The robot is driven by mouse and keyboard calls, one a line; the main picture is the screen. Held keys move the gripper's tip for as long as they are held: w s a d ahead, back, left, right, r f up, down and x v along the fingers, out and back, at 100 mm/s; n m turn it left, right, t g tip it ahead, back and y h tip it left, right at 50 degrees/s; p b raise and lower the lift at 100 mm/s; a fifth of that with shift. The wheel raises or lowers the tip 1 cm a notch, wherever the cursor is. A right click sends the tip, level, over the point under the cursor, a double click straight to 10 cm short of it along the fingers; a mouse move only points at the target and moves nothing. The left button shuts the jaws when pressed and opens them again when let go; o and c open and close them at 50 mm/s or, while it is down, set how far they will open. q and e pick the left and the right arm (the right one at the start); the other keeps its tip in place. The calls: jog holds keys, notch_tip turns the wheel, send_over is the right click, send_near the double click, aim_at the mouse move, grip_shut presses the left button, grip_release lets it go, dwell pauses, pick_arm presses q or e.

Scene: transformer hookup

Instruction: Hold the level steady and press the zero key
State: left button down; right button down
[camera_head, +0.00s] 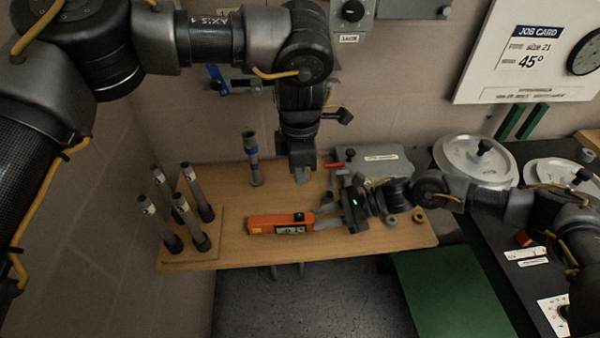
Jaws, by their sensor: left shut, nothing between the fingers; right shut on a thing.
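The level (264,226) is an orange bar with a small display and a dark key on top. It lies along the wooden bench, near its front middle. My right gripper (318,222) reaches in from the right and is shut on the right end of the level. My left gripper (301,177) points down, shut and empty, a little behind and above the level's right end. It looks apart from the level. The lettering on the level's keys is too small to read, so I cannot tell which is the zero key.
Several grey tubes (160,186) stand upright on the bench (225,255) at left. A tube with a blue band (252,160) stands behind the level. A grey box (372,164) is at the back right, with small rings (419,215) near the right edge. A job card (530,50) reads 45°.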

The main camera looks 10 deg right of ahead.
jog(key=shift+f, duration=0.1)
dwell(0.3)
jog(key=c, duration=1.1)
grip_release()
jog(key=shift+o, duration=0.2)
jog(key=v, duration=1.2)
jog(key=shift+d, duration=0.1)
